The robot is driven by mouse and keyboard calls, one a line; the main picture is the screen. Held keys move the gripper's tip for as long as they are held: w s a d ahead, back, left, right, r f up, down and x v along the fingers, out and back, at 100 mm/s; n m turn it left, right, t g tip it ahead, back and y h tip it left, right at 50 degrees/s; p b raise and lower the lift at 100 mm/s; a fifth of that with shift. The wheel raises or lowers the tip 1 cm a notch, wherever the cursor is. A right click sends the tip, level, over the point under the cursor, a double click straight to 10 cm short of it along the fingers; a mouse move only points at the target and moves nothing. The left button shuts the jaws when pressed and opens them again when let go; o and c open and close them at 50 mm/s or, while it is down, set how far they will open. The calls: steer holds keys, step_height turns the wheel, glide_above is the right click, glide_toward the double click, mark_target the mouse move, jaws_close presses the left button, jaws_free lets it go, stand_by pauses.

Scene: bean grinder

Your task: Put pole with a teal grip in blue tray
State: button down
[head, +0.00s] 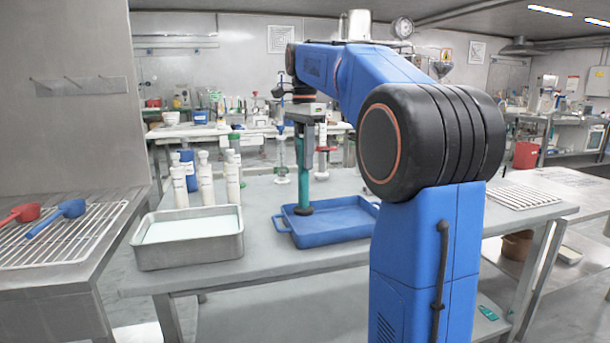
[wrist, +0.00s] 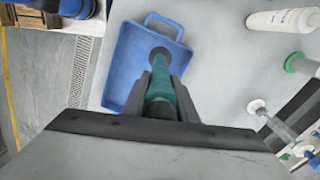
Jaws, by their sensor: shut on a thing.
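The pole with a teal grip (head: 303,180) hangs upright below my gripper (head: 304,140) in the head view. My gripper is shut on its upper part. The pole's dark round foot is over the left part of the blue tray (head: 345,235), inside its rim as seen; I cannot tell if it touches the tray floor. In the wrist view the teal grip (wrist: 160,88) lies between the two dark fingers of my gripper (wrist: 160,80), and the tray (wrist: 122,80) is behind it.
A metal pan (head: 190,250) with pale contents stands left of the tray. White bottles (head: 206,180) stand behind the pan. A white rack (head: 525,195) lies right. The table front is clear.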

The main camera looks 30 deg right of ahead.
steer(key=shift+f, duration=2.2)
steer(key=c, duration=1.4)
jaws_free()
steer(key=shift+c, duration=0.2)
step_height(320, 180, up, 12)
steer(key=shift+r, duration=0.15)
